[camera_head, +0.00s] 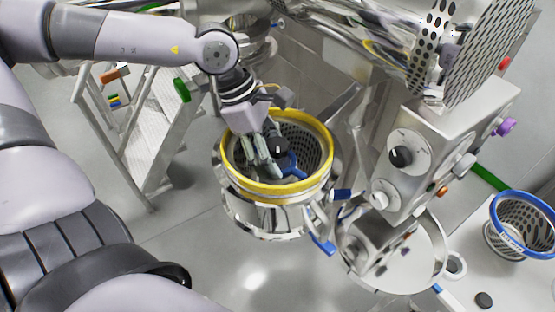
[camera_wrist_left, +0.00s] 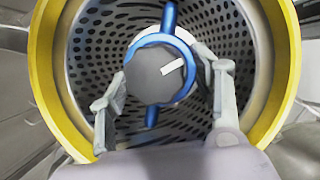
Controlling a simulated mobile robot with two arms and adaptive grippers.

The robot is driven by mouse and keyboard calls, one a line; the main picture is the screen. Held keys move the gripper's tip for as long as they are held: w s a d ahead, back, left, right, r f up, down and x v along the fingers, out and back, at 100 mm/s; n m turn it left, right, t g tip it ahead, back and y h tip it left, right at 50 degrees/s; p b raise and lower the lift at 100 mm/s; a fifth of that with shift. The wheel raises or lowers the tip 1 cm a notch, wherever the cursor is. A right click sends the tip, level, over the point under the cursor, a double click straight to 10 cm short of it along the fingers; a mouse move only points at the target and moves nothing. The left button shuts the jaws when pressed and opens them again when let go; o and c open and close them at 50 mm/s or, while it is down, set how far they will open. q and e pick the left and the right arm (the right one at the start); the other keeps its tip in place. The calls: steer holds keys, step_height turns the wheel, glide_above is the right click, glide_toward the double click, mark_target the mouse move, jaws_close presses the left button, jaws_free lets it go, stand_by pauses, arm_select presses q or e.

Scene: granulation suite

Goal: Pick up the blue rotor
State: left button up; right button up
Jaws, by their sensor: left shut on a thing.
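The blue rotor (camera_head: 289,164) sits inside a perforated metal basket with a yellow rim (camera_head: 232,168). In the left wrist view the rotor (camera_wrist_left: 170,18) shows a blue ring and blue arms around a dark grey round hub with a white mark. My left gripper (camera_head: 262,160) reaches down into the basket from above. In the left wrist view its two fingers (camera_wrist_left: 168,92) are on either side of the hub, shut on the rotor. The rotor's lower part is hidden by the hub and fingers. My right gripper is not in view.
A machine housing with knobs (camera_head: 412,150) stands close to the right of the basket. A blue-rimmed perforated basket (camera_head: 499,245) is on a white surface at the far right. A metal step ladder (camera_head: 150,140) stands at the left. Open floor lies below the yellow-rimmed basket.

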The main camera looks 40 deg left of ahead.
arm_select(q)
steer(key=c, duration=0.7)
steer(key=shift+r, duration=0.1)
